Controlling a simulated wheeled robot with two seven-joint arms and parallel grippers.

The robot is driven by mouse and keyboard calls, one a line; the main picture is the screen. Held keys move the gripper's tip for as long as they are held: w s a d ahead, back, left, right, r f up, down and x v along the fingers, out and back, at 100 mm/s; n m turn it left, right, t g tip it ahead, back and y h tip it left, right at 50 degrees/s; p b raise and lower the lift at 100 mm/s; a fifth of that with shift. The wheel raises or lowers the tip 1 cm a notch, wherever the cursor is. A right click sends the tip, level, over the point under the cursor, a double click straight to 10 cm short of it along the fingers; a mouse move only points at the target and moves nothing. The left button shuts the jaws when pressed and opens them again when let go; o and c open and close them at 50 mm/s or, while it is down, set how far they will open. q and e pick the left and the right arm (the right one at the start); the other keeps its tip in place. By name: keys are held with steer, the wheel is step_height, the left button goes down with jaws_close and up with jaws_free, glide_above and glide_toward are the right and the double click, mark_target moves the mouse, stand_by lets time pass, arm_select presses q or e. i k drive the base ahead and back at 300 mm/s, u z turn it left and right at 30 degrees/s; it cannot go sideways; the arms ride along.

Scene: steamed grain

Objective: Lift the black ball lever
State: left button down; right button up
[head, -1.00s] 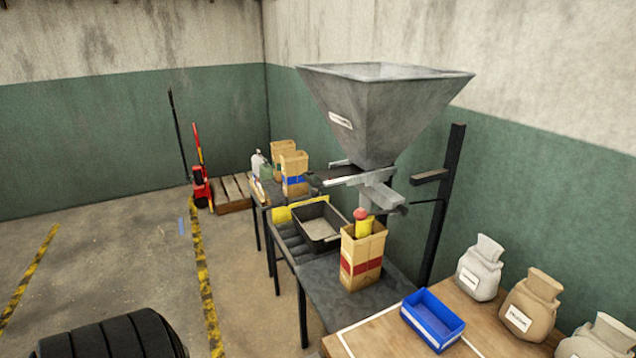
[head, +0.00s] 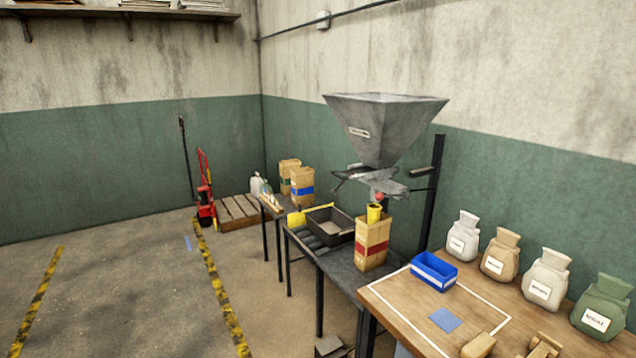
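A grey metal hopper (head: 385,130) hangs above the bench by the right wall, with a spout (head: 378,183) under it. A small red ball (head: 379,196) shows at the spout. I cannot make out a black ball lever there; it is hidden or too small to tell. A tan box with a red band (head: 371,247) stands upright below the spout, and a yellow piece (head: 374,213) sits at its top. Neither of my grippers shows in the head view.
A black tray (head: 331,226) lies on the rollers left of the tan box. A blue bin (head: 434,271) and several sacks (head: 499,252) stand on the wooden table (head: 415,322). A red pallet jack (head: 205,205) stands farther back.

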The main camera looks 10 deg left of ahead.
mark_target(333, 192)
steer(key=u, duration=0.4)
steer(key=i, duration=0.5)
steer(key=u, duration=0.65)
steer(key=i, duration=0.75)
steer(key=z, duration=0.75)
steer(key=i, duration=0.5)
steer(key=z, duration=0.5)
